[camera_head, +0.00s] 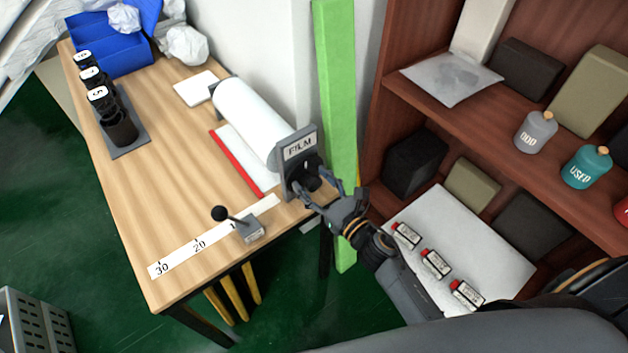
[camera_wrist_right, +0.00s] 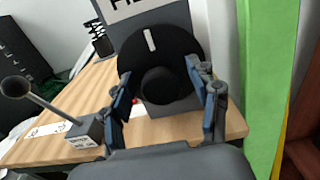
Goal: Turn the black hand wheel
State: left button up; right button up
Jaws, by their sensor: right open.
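The black hand wheel (camera_wrist_right: 184,52) is a round disc with a white mark near its top and a black hub (camera_wrist_right: 163,86) in front. It sits on the grey FILM bracket (camera_head: 299,143) at the end of the white film roll (camera_head: 247,118). In the head view the wheel is partly hidden by my right gripper (camera_head: 324,184). In the right wrist view my right gripper (camera_wrist_right: 166,100) is open, with one finger on each side of the hub. I cannot tell whether the fingers touch it. My left gripper is not in view.
A lever with a black knob (camera_head: 219,213) stands beside the numbered strip (camera_head: 199,245) at the table's front. A green post (camera_head: 338,90) rises close to the right of the bracket. A brown shelf (camera_head: 470,115) with jars stands at right. Black cups (camera_head: 118,128) stand at far left.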

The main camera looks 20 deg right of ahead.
jog(key=c, duration=1.2)
jog(key=shift+o, duration=0.2)
jog(key=shift+m, duration=0.3)
